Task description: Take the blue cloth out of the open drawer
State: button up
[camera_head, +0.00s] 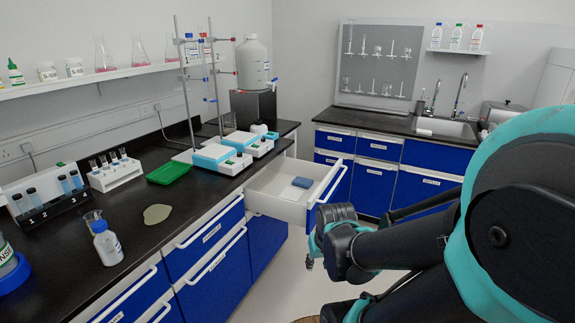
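My arm reaches in from the right, and my gripper (310,262) hangs just in front of and below the drawer front, outside the drawer. It is apart from the cloth. The fingers are small, dark and partly hidden by my wrist, so their opening is unclear.
The bench (120,215) holds a green tray (169,173), tube racks (115,174), a bottle (107,243) and a pale spill (157,214). Stirrers with tall stands (213,156) stand beside the open drawer. A sink counter (400,127) is at the back. Floor between is clear.

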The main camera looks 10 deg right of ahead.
aim_at(301, 182)
jog(key=i+l, duration=0.4)
jog(key=i, duration=0.15)
jog(key=i+l, duration=0.4)
jog(key=i, duration=0.15)
